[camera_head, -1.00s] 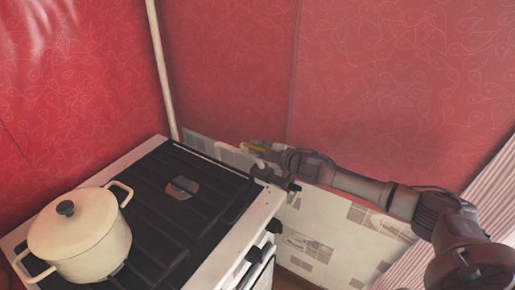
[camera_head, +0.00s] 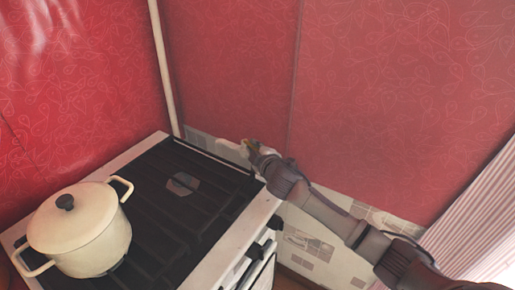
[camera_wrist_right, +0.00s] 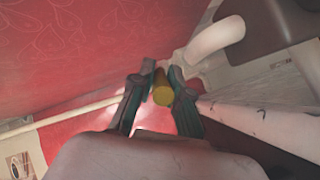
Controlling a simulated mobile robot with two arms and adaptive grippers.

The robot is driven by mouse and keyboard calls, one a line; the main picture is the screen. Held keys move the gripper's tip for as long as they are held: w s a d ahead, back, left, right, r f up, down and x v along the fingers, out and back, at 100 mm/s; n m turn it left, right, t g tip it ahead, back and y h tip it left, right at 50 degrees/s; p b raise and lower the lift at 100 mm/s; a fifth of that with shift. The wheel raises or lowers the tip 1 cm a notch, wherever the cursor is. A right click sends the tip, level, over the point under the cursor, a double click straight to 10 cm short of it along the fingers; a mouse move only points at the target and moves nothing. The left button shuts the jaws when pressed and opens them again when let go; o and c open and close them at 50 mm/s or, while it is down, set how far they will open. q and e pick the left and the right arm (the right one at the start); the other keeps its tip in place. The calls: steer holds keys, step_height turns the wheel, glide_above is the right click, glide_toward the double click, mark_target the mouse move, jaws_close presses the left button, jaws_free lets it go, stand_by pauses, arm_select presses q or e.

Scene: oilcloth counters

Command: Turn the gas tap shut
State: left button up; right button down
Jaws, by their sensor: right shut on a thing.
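The gas tap's yellow handle (camera_wrist_right: 162,94) shows in the right wrist view between the two dark fingers. My right gripper (camera_wrist_right: 163,84) is shut on it, with one finger on each side. In the head view my right gripper (camera_head: 252,149) is behind the stove's far right corner, close to the wall, and mostly hides the tap. A thick pale bent pipe (camera_wrist_right: 218,38) is beside the fingers in the wrist view. How far the handle is turned cannot be told. My left gripper is not in view.
The stove (camera_head: 172,205) with its black grate is left of my right arm. A cream lidded pot (camera_head: 85,235) stands on it at the front left. A thin pale vertical pipe (camera_head: 164,65) runs up the red wall (camera_head: 230,70). A striped surface (camera_head: 480,225) is at right.

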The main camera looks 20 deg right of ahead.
steer(key=c, duration=1.1)
jaws_free()
steer(key=shift+c, duration=0.2)
steer(key=v, duration=1.2)
